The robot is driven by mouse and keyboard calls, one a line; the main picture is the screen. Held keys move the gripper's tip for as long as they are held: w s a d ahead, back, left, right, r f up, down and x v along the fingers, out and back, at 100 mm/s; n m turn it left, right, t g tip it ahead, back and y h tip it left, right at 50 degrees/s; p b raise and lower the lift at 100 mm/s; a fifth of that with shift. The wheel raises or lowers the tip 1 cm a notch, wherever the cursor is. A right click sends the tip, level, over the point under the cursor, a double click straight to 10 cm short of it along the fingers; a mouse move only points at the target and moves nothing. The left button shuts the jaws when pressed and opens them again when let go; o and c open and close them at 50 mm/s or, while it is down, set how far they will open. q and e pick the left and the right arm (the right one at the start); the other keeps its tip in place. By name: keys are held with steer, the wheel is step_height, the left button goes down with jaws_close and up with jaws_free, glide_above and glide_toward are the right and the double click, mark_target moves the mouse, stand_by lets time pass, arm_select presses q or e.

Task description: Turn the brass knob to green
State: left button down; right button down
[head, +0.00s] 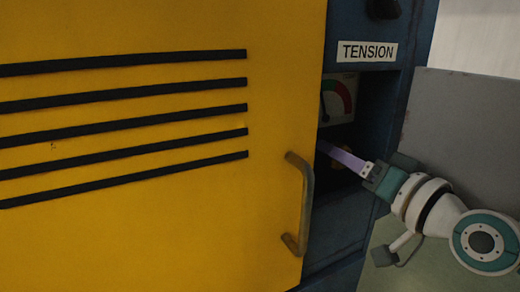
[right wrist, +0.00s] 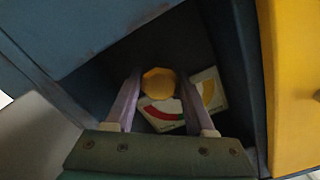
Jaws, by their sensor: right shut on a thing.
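The brass knob (right wrist: 158,82) is a rounded yellow shape in the right wrist view, inside a dark recess. My right gripper (right wrist: 158,79) has its two purple fingers on either side of it, shut on it. In the head view my right gripper (head: 328,150) reaches from the right into the recess, its tips partly hidden by the yellow door edge. The knob is not clear there. The gauge (head: 338,98) has a red and green arc; its dark needle stands toward the left, partly cut off by the door. The gauge also shows in the right wrist view (right wrist: 162,115). My left gripper is out of view.
A yellow door (head: 150,215) with black slots and a brown handle (head: 303,205) stands close left of the recess. A "TENSION" label (head: 367,52) is above it on the blue cabinet, with a dark knob (head: 383,8) higher up. A grey panel (head: 465,130) is at right.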

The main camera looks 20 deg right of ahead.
steer(key=m, duration=0.4)
steer(key=shift+m, duration=0.8)
steer(key=shift+c, duration=1.3)
jaws_free()
